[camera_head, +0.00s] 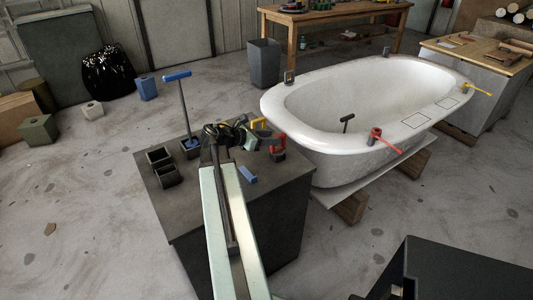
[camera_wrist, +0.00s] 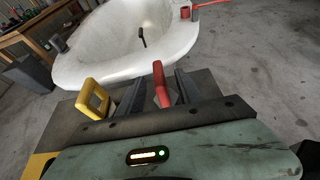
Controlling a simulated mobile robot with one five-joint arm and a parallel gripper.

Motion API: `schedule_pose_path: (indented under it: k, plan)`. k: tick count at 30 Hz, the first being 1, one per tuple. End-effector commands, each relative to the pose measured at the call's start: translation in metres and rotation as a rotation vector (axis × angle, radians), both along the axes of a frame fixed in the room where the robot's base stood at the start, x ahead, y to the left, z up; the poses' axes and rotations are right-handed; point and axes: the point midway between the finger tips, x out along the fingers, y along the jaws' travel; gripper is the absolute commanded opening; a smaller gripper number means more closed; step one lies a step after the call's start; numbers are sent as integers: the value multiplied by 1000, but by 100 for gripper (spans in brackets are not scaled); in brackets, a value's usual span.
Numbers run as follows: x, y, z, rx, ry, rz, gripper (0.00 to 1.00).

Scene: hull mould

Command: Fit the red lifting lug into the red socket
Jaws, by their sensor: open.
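The red lifting lug (camera_head: 279,155) is at the right edge of the dark bench, partly hidden by my gripper (camera_head: 264,139). In the wrist view the lug (camera_wrist: 161,86) stands between the two dark fingers of my gripper (camera_wrist: 158,80). The fingers are open with it between them; contact is not clear. The red socket (camera_head: 375,134), a short cylinder with a red lever, sits on the near right rim of the white hull mould (camera_head: 325,139). It also shows at the top of the wrist view (camera_wrist: 185,13), well apart from the lug.
A yellow lug (camera_wrist: 94,98) stands left of my fingers. On the bench (camera_head: 190,222) are a blue T-handled tool (camera_head: 177,76), dark bins (camera_head: 163,167) and a blue block (camera_head: 248,174). A yellow-levered fitting (camera_head: 467,87) is on the mould's far right rim. A black tool (camera_head: 347,120) is inside the mould.

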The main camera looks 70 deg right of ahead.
Motion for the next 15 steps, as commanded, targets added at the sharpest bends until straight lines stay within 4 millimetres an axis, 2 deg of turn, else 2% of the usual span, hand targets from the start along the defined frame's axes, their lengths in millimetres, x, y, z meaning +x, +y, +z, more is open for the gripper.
schedule_pose_path:
  k: [15]
  plan:
    - [-8, -22, -13, 2, 5, 14, 42]
